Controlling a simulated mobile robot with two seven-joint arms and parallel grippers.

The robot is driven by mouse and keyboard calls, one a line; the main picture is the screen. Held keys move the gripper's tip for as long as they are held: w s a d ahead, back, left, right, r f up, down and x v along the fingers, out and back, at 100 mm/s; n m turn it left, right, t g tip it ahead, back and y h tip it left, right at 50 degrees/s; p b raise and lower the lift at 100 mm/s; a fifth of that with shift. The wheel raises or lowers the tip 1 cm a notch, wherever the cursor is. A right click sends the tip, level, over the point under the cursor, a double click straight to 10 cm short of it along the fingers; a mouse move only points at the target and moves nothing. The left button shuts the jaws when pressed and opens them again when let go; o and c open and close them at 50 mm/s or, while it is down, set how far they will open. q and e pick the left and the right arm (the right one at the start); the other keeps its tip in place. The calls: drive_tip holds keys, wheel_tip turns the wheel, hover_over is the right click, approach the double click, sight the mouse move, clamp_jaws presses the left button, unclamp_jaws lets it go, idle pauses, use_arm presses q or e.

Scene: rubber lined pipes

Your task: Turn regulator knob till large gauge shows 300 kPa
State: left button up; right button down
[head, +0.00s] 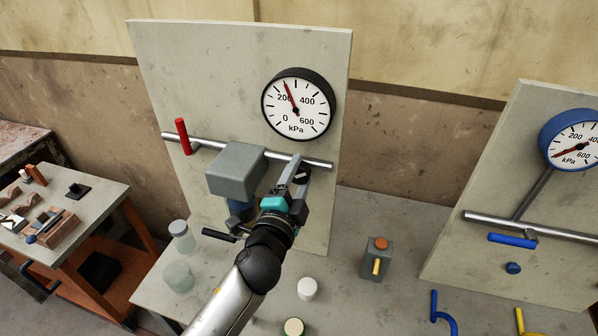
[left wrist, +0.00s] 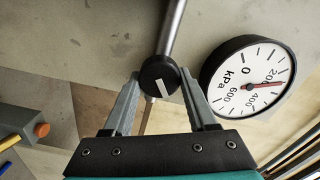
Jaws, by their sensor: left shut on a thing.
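The large gauge (head: 297,104) has a black rim and a white kPa dial on the upright grey panel. Its red needle points between 200 and 400, nearer the 200 side of the top. It also shows in the left wrist view (left wrist: 248,77). The regulator knob (left wrist: 158,76) is black with a white mark, at the end of a metal pipe. My left gripper (head: 297,175) is shut on the knob, with one finger on each side of it in the left wrist view. In the head view the gripper partly hides the knob. My right gripper is not in view.
A grey box (head: 236,170) on the pipe stands close left of my gripper. A red lever (head: 183,136) is farther left. Glass jars (head: 181,237) and a box with an orange button (head: 378,258) are on the bench. A second panel with a blue gauge (head: 574,139) is right.

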use_arm(q)
drive_tip(key=shift+m, duration=0.5)
drive_tip(key=o, duration=1.4)
drive_tip(key=shift+c, duration=0.2)
drive_tip(key=b+v, duration=0.2)
drive_tip(key=v, duration=1.3)
drive_tip(key=shift+s, duration=0.1)
